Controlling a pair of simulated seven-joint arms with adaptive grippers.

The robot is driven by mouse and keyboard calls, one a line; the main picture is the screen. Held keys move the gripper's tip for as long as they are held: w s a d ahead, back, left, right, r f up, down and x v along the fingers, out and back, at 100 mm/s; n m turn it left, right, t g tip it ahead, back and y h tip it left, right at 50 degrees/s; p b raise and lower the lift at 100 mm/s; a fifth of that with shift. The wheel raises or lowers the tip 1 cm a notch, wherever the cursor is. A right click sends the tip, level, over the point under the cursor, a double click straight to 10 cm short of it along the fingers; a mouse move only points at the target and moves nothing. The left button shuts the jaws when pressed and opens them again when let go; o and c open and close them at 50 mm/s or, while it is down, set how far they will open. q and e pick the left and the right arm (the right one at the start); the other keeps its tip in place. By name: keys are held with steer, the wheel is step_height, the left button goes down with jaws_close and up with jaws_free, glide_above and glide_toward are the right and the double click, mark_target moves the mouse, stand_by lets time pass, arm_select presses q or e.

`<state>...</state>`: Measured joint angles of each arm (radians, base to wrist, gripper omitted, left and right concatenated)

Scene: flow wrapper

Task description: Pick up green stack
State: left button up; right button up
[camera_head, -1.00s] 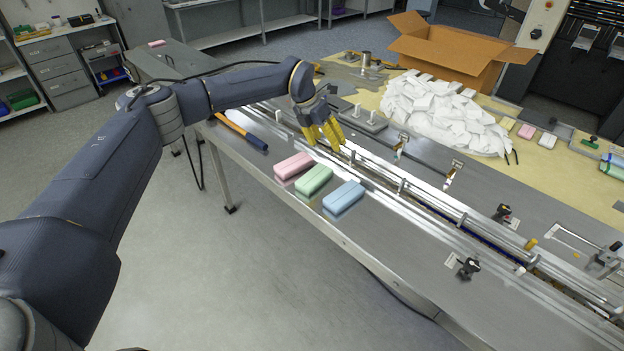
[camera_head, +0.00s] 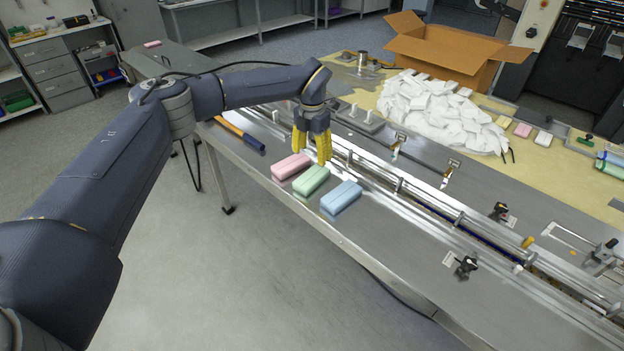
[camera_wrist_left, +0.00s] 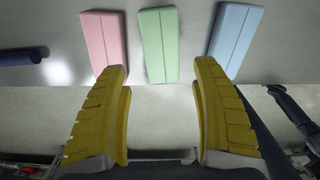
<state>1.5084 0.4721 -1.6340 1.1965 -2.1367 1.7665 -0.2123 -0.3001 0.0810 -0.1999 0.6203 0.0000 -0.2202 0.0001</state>
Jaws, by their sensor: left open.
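The green stack (camera_head: 311,181) lies on the metal table between the pink stack (camera_head: 291,166) and the blue stack (camera_head: 341,197). In the left wrist view the green stack (camera_wrist_left: 158,45) is ahead of and between the yellow fingers, with the pink stack (camera_wrist_left: 103,42) to its left and the blue stack (camera_wrist_left: 236,36) to its right. My left gripper (camera_head: 312,156) is open and empty, with fingers pointing down above and just behind the pink and green stacks. My right gripper is not in view.
The conveyor rail (camera_head: 400,186) runs along the table behind the stacks. A blue and orange tool (camera_head: 240,134) lies at left. A pile of white packets (camera_head: 442,110) and an open cardboard box (camera_head: 447,55) are farther back. The table front right of the blue stack is clear.

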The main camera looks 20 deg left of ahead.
mark_target(312, 175)
arm_select(q)
steer(key=shift+s+f, duration=0.1)
steer(key=shift+f, duration=4.85)
steer(key=c, duration=0.7)
